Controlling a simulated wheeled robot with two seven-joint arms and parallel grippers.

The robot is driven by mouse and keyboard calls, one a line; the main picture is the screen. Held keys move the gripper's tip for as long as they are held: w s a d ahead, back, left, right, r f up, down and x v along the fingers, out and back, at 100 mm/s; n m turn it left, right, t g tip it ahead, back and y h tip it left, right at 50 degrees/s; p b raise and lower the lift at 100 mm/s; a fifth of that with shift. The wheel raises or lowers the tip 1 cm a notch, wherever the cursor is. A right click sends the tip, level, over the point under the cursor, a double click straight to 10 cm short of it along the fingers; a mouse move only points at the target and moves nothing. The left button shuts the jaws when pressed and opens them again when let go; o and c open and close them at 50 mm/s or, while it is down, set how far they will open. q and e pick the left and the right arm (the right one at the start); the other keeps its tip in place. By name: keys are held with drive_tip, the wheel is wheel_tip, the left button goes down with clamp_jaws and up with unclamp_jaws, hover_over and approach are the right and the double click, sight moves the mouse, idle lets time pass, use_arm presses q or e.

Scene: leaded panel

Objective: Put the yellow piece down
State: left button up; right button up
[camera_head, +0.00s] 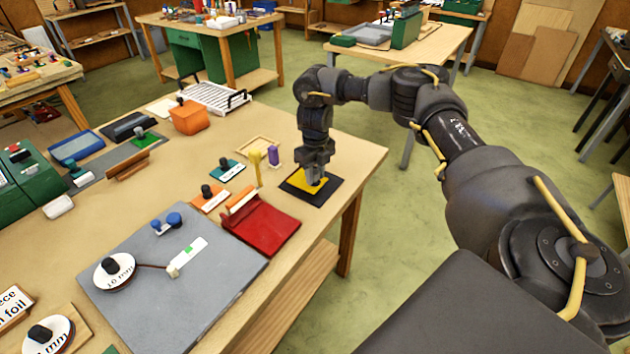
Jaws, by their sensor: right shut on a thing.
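The yellow piece (299,181) is a flat plate at the right end of the workbench, on or just above a black square mat (316,199). I cannot tell whether it touches the mat. My right gripper (316,179) points straight down over the mat and is shut on the yellow piece. The gripper hides part of the piece and its grip point. My left gripper is not in view.
A red tray (265,228) is in front. A grey board (150,310) lies nearer. The bench's right edge is close to the mat.

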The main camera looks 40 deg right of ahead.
sight(315, 183)
wheel_tip(315, 183, down, 2)
drive_tip(key=shift+f+p, duration=0.1)
drive_tip(key=shift+p, duration=0.65)
drive_tip(key=shift+f, duration=0.45)
drive_tip(key=shift+f, duration=0.1)
drive_tip(key=o, duration=0.9)
